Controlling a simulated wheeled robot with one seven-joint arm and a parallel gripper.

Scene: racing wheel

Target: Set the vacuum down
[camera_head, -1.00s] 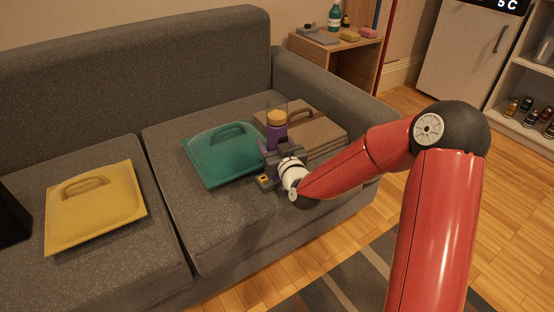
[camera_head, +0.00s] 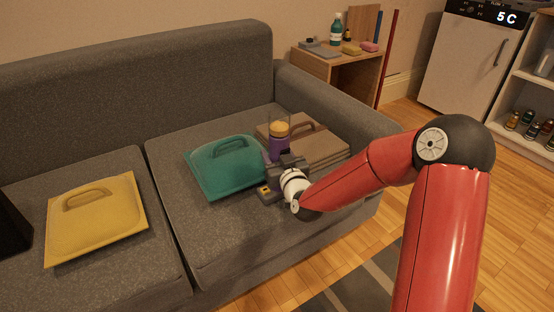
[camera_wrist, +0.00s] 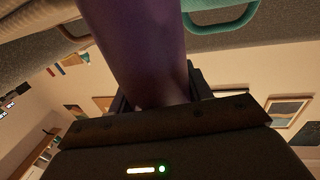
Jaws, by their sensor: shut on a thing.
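The vacuum (camera_head: 279,144) is a small upright handheld with a purple body, a yellow part above it and a clear top. It stands upright at the right seat cushion of the grey sofa, between a teal case and a brown case. My gripper (camera_head: 279,165) is shut on its purple body from the front right. In the wrist view the purple body (camera_wrist: 135,45) rises between the fingers and fills the upper middle. A grey part with a yellow patch shows low by the gripper. I cannot tell whether the vacuum's bottom touches the cushion.
The teal case (camera_head: 222,170) lies close on the left and the brown case (camera_head: 320,150) close behind right. A yellow case (camera_head: 110,225) lies on the left cushion. The front of the right cushion (camera_head: 220,235) is bare. A side table (camera_head: 365,65) stands behind the armrest.

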